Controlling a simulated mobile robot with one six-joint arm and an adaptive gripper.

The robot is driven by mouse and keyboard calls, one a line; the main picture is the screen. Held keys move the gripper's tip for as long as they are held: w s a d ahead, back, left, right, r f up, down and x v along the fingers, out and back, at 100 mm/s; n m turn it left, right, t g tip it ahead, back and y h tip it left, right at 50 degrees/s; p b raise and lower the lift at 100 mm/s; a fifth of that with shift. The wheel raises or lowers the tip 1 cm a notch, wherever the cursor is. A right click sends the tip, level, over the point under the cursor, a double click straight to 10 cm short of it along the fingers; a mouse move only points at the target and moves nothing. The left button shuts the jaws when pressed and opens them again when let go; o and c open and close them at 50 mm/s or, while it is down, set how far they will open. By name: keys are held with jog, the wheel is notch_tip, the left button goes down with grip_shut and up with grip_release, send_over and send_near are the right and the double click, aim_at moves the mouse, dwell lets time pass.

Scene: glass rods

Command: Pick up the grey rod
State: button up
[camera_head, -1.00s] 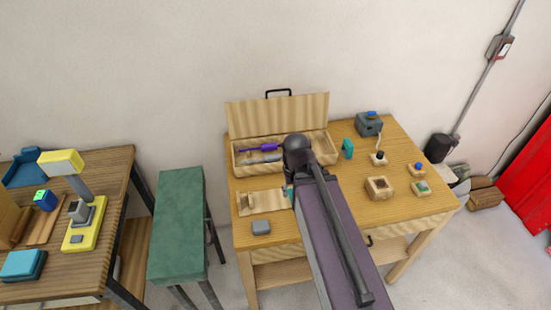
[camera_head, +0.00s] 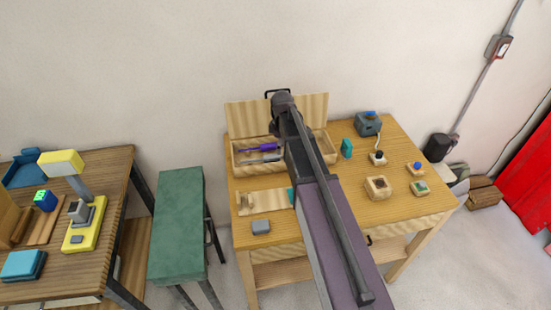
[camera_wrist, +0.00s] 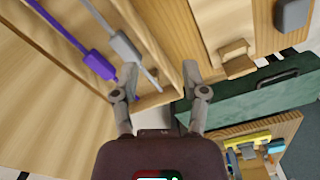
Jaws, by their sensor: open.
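The grey rod (camera_wrist: 124,46) lies in the open wooden box (camera_wrist: 172,62), beside a purple rod (camera_wrist: 98,64). It has a thicker middle and a thin shaft. In the head view the grey rod (camera_head: 264,160) shows in the front part of the box, in front of the purple rod (camera_head: 258,148). My gripper (camera_wrist: 160,72) is open with nothing between its fingers. In the wrist view it is over one end of the box, with its left fingertip close to the rod's lower end. I cannot tell its height. My arm hides the gripper in the head view.
The raised box lid (camera_head: 250,116) stands at the back against the wall side. A grey block (camera_head: 261,227) and a wooden holder (camera_head: 246,202) sit in front. Several small devices stand on the table's right side. A green stool (camera_head: 178,225) is left of the table.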

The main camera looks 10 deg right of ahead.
aim_at(276, 155)
jog(key=w+n, duration=0.5)
jog(key=w, duration=0.3)
jog(key=shift+w, duration=0.35)
notch_tip(276, 155, down, 8)
jog(key=b, duration=0.8)
jog(key=shift+f, duration=0.25)
jog(key=shift+f+b, duration=0.15)
jog(key=shift+b, duration=0.25)
jog(key=shift+f+b, duration=2.45)
grip_shut()
